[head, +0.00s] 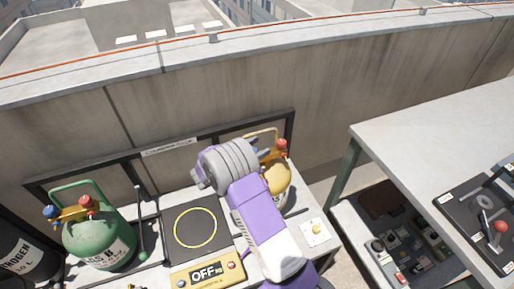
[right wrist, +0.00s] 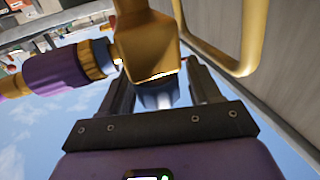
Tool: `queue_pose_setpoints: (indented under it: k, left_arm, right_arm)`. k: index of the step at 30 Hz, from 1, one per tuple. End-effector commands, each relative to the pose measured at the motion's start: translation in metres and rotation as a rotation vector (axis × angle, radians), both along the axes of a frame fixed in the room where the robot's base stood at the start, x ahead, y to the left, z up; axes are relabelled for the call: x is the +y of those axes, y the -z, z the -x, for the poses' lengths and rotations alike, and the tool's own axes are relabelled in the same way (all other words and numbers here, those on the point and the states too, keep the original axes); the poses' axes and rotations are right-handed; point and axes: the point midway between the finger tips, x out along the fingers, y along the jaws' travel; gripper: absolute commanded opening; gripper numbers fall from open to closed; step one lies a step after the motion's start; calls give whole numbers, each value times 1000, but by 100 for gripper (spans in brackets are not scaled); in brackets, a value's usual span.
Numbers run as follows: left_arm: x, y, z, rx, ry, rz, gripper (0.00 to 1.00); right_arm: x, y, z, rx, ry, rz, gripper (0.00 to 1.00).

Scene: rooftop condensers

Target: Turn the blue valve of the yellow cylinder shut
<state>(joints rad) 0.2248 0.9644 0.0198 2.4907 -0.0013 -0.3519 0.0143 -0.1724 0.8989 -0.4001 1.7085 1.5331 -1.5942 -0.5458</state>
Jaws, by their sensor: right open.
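The yellow cylinder (head: 283,179) stands at the back right of the bench, partly behind my right arm. Its red valve (head: 281,144) and yellow handle show above it; the handle also shows in the right wrist view (right wrist: 245,40). In the right wrist view a blue-grey knob (right wrist: 156,96) sits under a brass valve body (right wrist: 147,42). My right gripper (right wrist: 160,78) is open, with one finger on each side of this knob; I cannot tell whether they touch it. My left gripper is out of view.
A green cylinder (head: 98,238) with blue and red valves stands at the left, beside a black cylinder (head: 25,258). A scale (head: 195,226) reading OFF lies between the cylinders. A grey table (head: 430,130) with a shelf of tools stands at the right. A wall is behind.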

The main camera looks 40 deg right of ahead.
Motion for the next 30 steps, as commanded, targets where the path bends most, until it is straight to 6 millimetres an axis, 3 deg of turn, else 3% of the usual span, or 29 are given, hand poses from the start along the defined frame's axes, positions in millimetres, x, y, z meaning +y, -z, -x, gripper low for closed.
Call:
queue_pose_setpoints:
  k: [5, 12, 18, 30]
  left_arm:
    - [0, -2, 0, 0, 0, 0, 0]
    - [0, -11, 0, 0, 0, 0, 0]
    - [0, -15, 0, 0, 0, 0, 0]
    - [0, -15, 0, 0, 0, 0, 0]
  right_arm:
    - [9, 0, -1, 1, -2, 0, 63]
    - [49, -1, -4, 0, -4, 0, 63]
    - [72, -1, -5, 0, -1, 1, 63]
    - [76, 0, -5, 0, 0, 0, 63]
